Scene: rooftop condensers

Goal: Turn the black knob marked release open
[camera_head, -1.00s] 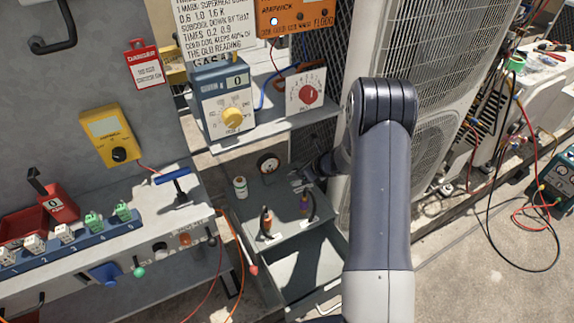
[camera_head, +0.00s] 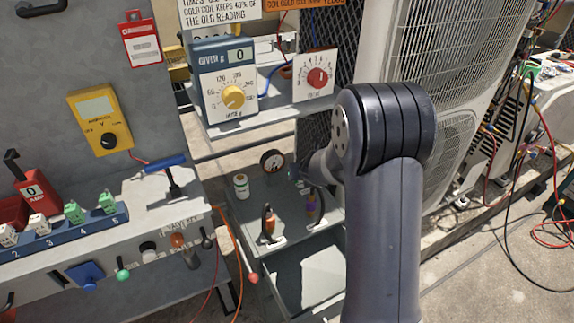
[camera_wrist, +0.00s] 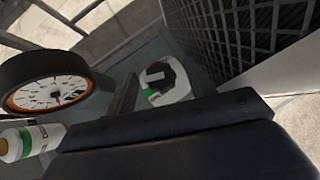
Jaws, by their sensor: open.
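In the wrist view a black, many-sided knob-like top (camera_wrist: 161,77) sits on a white round body with a green band. No "release" marking is readable, so I cannot tell if it is the named knob. My gripper (camera_wrist: 160,84) is open, with a dark finger on either side of this top; contact cannot be told. In the head view my gripper (camera_head: 298,173) is small and partly hidden by my arm, above the grey shelf (camera_head: 262,200), right of a round gauge (camera_head: 272,161). The gauge also shows at left in the wrist view (camera_wrist: 50,93).
A white-green bottle (camera_head: 240,187) stands left of the gripper. An orange-handled tool (camera_head: 268,224) and a purple one (camera_head: 312,207) stand in front. A box with a yellow dial (camera_head: 224,85) stands behind. An open drawer (camera_head: 300,275) is below; a condenser (camera_head: 445,80) is right.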

